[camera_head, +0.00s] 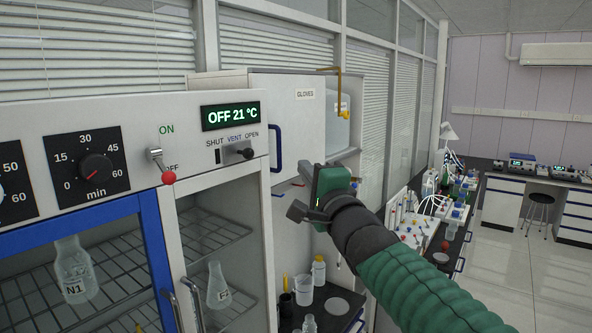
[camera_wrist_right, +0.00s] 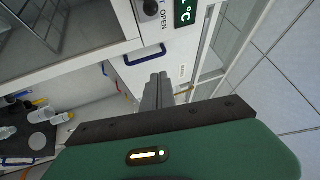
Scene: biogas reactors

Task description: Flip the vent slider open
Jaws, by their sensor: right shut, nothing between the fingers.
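The vent slider (camera_head: 240,152) is on the white front panel, under the words SHUT, VENT and OPEN. Its grey block with a dark knob sits toward the OPEN end, and a dark piece of slot shows at the SHUT end. The knob (camera_wrist_right: 149,8) also shows at the top edge of the right wrist view, partly cut off. My right gripper (camera_head: 297,211) is to the right of and below the slider, apart from it. In the right wrist view its fingers (camera_wrist_right: 156,92) are together and empty. My left gripper is not in view.
The display (camera_head: 230,115) reads OFF 21 °C. A GLOVES cabinet (camera_head: 290,115) with a blue handle stands behind. Bottles (camera_head: 318,270) stand on the bench below my right gripper.

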